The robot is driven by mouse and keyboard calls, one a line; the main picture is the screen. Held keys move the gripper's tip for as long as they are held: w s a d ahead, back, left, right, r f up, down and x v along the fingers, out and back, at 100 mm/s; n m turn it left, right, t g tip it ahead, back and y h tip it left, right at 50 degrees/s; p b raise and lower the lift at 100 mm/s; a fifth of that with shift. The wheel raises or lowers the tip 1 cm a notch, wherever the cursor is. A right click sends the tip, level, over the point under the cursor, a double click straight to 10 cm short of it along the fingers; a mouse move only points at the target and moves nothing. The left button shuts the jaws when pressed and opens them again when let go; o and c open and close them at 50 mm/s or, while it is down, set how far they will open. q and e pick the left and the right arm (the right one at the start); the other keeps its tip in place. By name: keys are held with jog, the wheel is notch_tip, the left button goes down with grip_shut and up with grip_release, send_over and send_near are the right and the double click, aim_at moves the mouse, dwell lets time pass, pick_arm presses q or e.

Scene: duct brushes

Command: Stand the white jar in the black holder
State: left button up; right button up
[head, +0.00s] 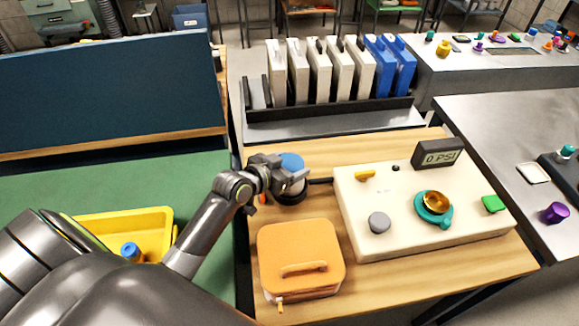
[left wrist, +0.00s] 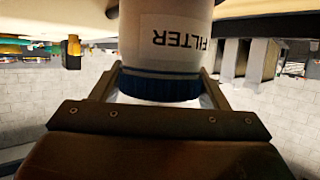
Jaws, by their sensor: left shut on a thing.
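The white jar (head: 297,186) has a blue lid (head: 291,162); the left wrist view shows its white body (left wrist: 165,35) with a FILTER label. My left gripper (head: 284,175) is shut on the jar, its fingers on either side near the lid. The black holder (head: 293,198) shows as a dark ring around or just below the jar's lower part, beside the cream panel. The gripper and jar hide much of it, so I cannot tell whether the jar's base rests in it. The jar looks about upright. My right gripper is not in view.
A cream panel (head: 365,235) with knobs and a gauge stands right of the jar. An orange case (head: 300,245) is in front. A yellow bin (head: 160,222) with a blue-topped item (head: 131,251) is at left. A black rack (head: 330,110) of white and blue cases stands behind.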

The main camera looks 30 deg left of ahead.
pick_arm(q)
jog(key=shift+f, duration=0.3)
jog(key=shift+f, duration=0.3)
jog(key=o, duration=1.4)
jog(key=shift+c, duration=0.2)
jog(key=shift+r, duration=0.5)
jog(key=v, duration=1.2)
jog(key=shift+f, duration=0.25)
